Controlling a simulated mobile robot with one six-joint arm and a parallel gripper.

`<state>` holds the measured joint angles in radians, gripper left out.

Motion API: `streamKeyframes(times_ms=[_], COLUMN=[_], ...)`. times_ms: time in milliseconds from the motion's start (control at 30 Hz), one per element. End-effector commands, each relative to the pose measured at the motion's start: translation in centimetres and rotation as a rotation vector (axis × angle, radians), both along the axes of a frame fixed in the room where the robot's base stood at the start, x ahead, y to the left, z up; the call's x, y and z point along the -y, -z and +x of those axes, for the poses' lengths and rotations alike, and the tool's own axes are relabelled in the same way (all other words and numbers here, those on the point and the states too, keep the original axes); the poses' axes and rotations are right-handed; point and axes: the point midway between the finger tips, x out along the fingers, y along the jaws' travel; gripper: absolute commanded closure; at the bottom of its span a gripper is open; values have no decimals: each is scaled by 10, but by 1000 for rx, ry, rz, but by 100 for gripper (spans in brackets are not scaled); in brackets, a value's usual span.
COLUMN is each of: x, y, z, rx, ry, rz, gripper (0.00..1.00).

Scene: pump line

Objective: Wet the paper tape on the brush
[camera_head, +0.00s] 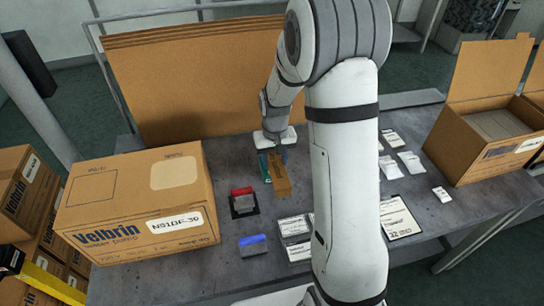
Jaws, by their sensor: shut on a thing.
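My gripper (277,146) is shut on a brown strip of paper tape (280,180), which hangs below the jaws towards the table's front. A teal item (264,166) shows just left of the tape and is partly hidden by it. It may be the brush or its holder, but I cannot tell. I cannot tell whether the tape touches it. My arm hides part of the table to the right of the gripper.
A large closed Velbrin carton (138,208) stands at left. An open carton (487,140) is at right. A black tray with a red part (242,190), a blue-topped block (253,243) and labelled packets (411,161) lie on the grey table (215,265). A cardboard stack (190,75) stands behind.

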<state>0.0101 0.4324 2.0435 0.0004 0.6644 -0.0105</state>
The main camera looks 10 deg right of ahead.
Motion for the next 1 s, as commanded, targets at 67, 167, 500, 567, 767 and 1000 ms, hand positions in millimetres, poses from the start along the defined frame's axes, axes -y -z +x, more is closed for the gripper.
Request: streamKeyframes(times_ms=[67,167,500,567,767,1000], x=[0,0,0,0,0,0], y=[1,1,1,1,1,0], z=[-4,-6,9,12,22,29], rx=[-1,-1,-1,-1,-2,-1], ry=[0,0,0,0,0,0], rz=[0,0,0,0,0,0], gripper=[83,83,83,83,83,83])
